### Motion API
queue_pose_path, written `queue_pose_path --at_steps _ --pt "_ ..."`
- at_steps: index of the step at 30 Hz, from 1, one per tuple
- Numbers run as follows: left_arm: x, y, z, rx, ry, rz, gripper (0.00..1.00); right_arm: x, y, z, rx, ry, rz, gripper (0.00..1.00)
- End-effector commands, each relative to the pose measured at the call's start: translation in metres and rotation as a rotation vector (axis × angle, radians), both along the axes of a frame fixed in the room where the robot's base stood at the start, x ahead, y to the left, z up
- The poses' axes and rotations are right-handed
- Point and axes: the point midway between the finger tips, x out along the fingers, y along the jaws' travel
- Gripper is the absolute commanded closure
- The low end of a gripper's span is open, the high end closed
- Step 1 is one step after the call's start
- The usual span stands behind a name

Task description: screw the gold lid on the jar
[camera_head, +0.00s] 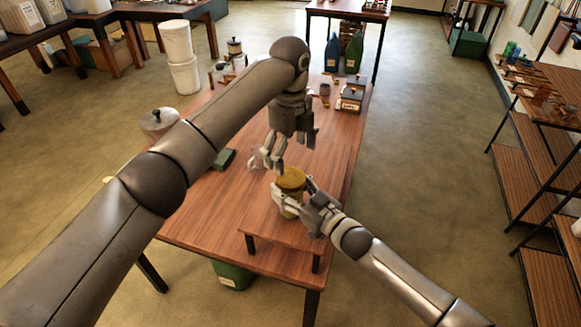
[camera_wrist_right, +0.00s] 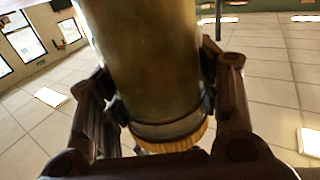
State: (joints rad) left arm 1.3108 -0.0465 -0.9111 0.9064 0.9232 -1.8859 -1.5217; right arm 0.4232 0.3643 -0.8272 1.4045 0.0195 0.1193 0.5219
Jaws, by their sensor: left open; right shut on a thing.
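My right gripper (camera_head: 295,193) is shut on the jar from the right. In the right wrist view, its fingers clasp both sides of the greenish jar (camera_wrist_right: 148,60), with the ribbed gold lid (camera_wrist_right: 178,141) at the lower end of the picture. My left gripper (camera_head: 267,160) is open above and slightly left of the lid, fingers pointing down and apart from it.
The riser (camera_head: 268,245) stands on the long wooden table (camera_head: 200,225). My left arm crosses above the table. White buckets (camera_head: 184,75) stand left. Shelves (camera_head: 540,155) line the right.

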Motion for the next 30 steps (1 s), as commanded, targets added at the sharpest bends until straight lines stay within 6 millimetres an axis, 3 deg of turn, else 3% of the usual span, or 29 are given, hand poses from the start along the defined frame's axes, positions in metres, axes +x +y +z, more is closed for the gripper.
queue_pose_path --at_steps 3,9,20,21,26,30 --pt "0.0 0.0 0.024 -0.001 -0.001 0.0 0.11 0.0 0.0 -0.001 -0.002 0.001 -0.001 1.0" --pt "0.0 0.001 0.047 0.001 0.001 0.001 0.11 0.0 0.0 -0.001 -0.002 0.001 -0.001 1.0" --pt "0.0 0.001 0.051 0.001 0.002 0.001 0.11 0.0 0.0 -0.001 -0.001 0.0 -0.001 1.0" --pt "0.0 0.001 0.051 0.001 0.002 0.001 0.11 0.0 0.0 -0.001 -0.001 0.0 -0.001 0.38" --pt "0.0 0.001 0.051 0.001 0.002 0.001 0.11 0.0 0.0 0.0 -0.001 0.0 0.0 0.18" --pt "0.0 0.001 0.051 0.001 0.002 0.001 0.11 0.0 0.0 0.0 0.0 0.0 0.0 0.18"
